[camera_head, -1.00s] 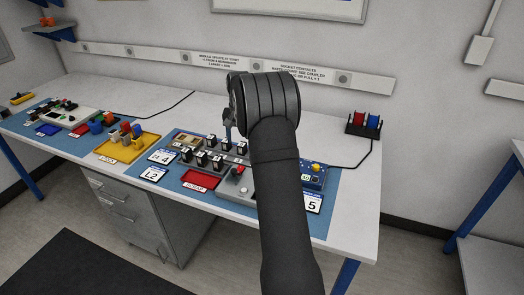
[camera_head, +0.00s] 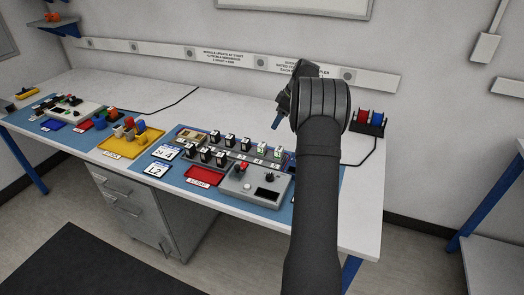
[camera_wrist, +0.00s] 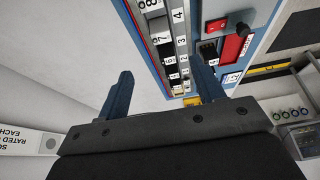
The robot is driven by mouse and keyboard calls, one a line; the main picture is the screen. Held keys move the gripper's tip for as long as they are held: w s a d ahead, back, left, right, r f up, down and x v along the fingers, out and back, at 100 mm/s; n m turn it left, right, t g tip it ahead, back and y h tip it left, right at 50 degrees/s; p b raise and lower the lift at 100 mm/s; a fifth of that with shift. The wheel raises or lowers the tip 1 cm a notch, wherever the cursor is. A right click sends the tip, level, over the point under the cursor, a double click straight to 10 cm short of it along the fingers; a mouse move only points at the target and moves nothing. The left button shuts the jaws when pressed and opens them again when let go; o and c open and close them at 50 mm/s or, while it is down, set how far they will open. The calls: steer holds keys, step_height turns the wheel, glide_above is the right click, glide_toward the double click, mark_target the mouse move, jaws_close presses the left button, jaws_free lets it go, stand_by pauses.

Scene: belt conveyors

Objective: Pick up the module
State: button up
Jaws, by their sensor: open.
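Several small black modules with white faces stand in two rows on the blue mat in the head view, a back row (camera_head: 230,140) and a front row (camera_head: 205,155). I cannot tell which one is the task's module. A numbered grey rail (camera_wrist: 180,45) lies beyond the fingers, towards the right finger.
A grey control box (camera_head: 252,186) with a red button stands in front of the rows, next to a red tray (camera_head: 203,176). A yellow tray (camera_head: 118,147) with coloured parts is at left.

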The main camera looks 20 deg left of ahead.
glide_toward(263, 144)
steer(key=x, duration=0.5)
steer(key=shift+s+d+f, duration=0.1)
steer(key=shift+d+f, duration=0.15)
steer(key=shift+d, duration=0.05)
steer(key=shift+a+x, duration=0.15)
steer(key=shift+x, duration=1.35)
steer(key=shift+a+x, duration=0.1)
steer(key=shift+x, duration=1.4)
steer(key=shift+r, duration=0.1)
steer(key=c, duration=1.1)
